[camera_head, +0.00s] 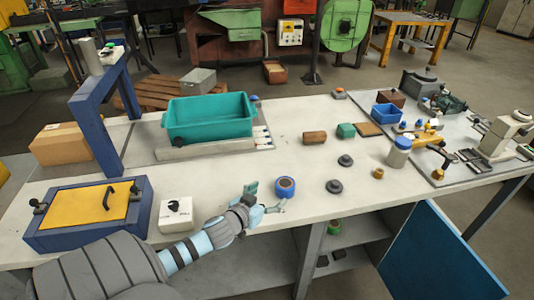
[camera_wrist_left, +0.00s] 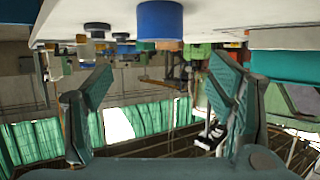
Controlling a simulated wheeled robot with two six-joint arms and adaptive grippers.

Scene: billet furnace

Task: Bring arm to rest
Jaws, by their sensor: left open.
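My left arm comes in from the lower left in the head view. Its gripper (camera_head: 264,200) is low over the front part of the white workbench (camera_head: 300,165), and its fingers are spread apart and empty. A blue cylinder (camera_head: 285,187) with a dark top stands on the bench just beyond the fingers; I cannot tell whether a finger touches it. In the left wrist view the open fingers (camera_wrist_left: 155,95) hold nothing between them, and the picture is upside down, with the blue cylinder (camera_wrist_left: 160,20) at the top. My right gripper is in neither view.
A teal bin (camera_head: 210,117) stands behind.

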